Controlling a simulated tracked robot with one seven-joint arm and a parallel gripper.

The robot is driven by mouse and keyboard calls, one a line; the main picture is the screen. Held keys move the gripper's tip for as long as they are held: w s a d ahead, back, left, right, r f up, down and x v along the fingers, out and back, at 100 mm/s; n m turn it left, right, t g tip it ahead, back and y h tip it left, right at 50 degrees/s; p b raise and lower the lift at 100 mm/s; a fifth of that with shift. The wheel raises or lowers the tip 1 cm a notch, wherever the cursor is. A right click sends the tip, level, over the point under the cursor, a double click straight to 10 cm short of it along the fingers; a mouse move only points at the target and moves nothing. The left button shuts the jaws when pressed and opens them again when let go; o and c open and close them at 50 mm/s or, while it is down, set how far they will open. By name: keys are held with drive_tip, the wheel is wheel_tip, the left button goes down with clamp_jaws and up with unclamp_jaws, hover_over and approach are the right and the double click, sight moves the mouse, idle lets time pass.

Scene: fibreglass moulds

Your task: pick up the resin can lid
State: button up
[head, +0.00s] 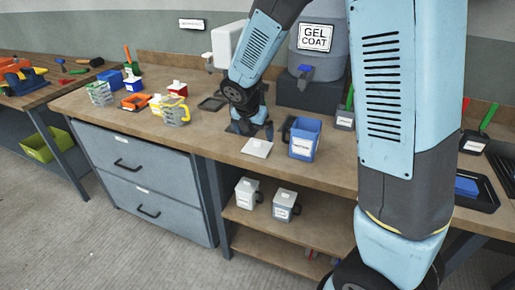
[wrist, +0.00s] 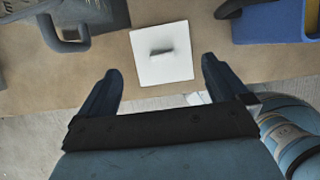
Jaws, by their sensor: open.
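A white square lid (head: 257,148) with a small raised grip lies flat on the workbench near its front edge. I take it for the resin can lid. In the wrist view the lid (wrist: 145,68) lies ahead of and between my two fingers, its grip in the middle. My gripper (head: 250,127) points down just behind the lid in the head view; its fingers are spread and empty. The wrist view shows my gripper (wrist: 160,68) with a wide gap between the fingertips. I cannot tell its exact height above the lid.
A blue labelled jug (head: 304,139) stands close to the right of the lid. It also shows in the wrist view (wrist: 270,22). A dark handled container (wrist: 90,15) is at the wrist view's left. Two lidded cans (head: 247,193) stand on the shelf below. Several coloured containers crowd the bench's left.

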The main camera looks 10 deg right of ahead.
sight(257, 141)
drive_tip(key=shift+x, duration=3.05)
drive_tip(key=shift+d, duration=0.1)
drive_tip(key=shift+c, duration=0.2)
drive_tip(key=c, duration=0.6)
drive_tip(key=shift+c, duration=0.2)
drive_tip(key=shift+r, duration=0.15)
